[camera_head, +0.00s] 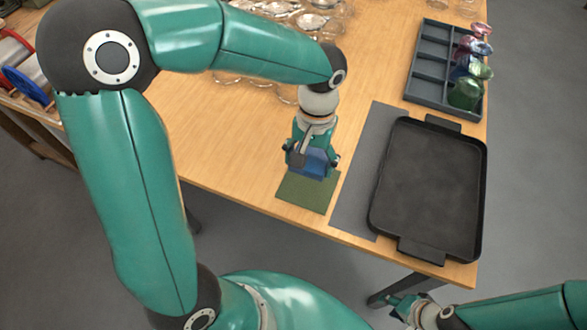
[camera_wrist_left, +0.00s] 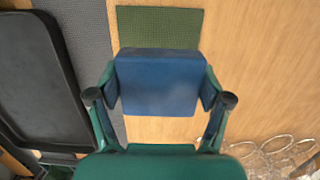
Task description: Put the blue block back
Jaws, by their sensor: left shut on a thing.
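The blue block (camera_head: 316,163) is between the fingers of my left gripper (camera_head: 312,158), which is shut on it. In the left wrist view the blue block (camera_wrist_left: 160,82) fills the space between both fingers. A green mat (camera_head: 305,193) lies on the table just in front of the block, and the block overlaps the mat's edge in both views. The mat also shows in the left wrist view (camera_wrist_left: 160,25). I cannot tell whether the block touches the surface. My right gripper (camera_head: 402,307) is low at the bottom right, off the table; its finger opening is unclear.
A black tray (camera_head: 428,190) lies to the right, with a grey mat (camera_head: 357,185) beside it. A dark compartment rack (camera_head: 428,72) with coloured glasses (camera_head: 466,93) stands at the back right. Clear glassware (camera_head: 310,22) stands at the back. The table front edge is close.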

